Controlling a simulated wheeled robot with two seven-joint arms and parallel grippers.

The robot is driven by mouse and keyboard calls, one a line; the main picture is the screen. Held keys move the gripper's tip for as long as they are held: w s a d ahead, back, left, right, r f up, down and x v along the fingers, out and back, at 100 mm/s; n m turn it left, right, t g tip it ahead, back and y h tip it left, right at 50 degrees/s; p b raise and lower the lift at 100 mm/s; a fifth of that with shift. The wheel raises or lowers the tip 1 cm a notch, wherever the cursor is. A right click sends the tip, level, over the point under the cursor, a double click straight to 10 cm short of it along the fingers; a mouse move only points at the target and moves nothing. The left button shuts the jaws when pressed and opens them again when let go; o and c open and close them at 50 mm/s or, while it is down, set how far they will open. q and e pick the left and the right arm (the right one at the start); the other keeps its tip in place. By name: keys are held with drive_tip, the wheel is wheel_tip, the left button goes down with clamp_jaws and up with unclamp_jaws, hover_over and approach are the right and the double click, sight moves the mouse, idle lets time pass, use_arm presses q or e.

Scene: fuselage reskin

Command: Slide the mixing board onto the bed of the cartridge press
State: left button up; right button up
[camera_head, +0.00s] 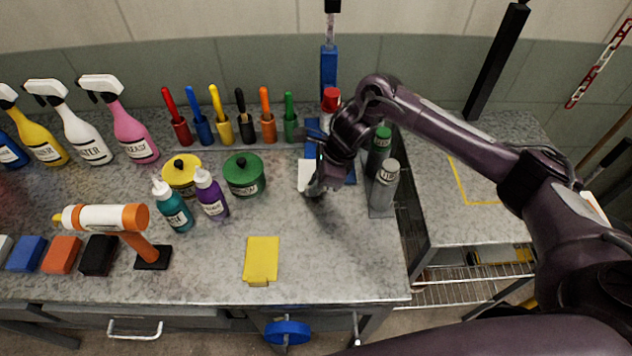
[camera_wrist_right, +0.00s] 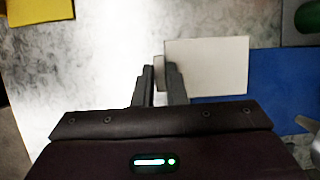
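The mixing board (camera_head: 305,174) is a small white plate at the left front of the cartridge press, partly hidden by my right gripper. In the right wrist view the board (camera_wrist_right: 208,66) overlaps a corner of the press's blue bed (camera_wrist_right: 270,75), with part of it off the bed. The cartridge press (camera_head: 328,66) has a blue column and base. My right gripper (camera_head: 314,188) is at the board's near edge. In the wrist view its fingers (camera_wrist_right: 160,72) are close together with the board's small tab between their tips. My left gripper is out of view.
A green tub (camera_head: 244,175) and a purple bottle (camera_head: 211,195) stand left of the board. A yellow pad (camera_head: 261,258) lies in front. The bench is clear between pad and press.

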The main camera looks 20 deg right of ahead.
drive_tip(key=o, duration=0.4)
drive_tip(key=shift+r+p, duration=0.25)
drive_tip(key=shift+p, duration=0.05)
drive_tip(key=shift+d+r, duration=0.15)
drive_tip(key=shift+r, duration=0.05)
drive_tip(key=v, duration=1.1)
drive_tip(key=shift+b, duration=0.45)
drive_tip(key=shift+s+d, duration=0.1)
drive_tip(key=shift+s, duration=0.1)
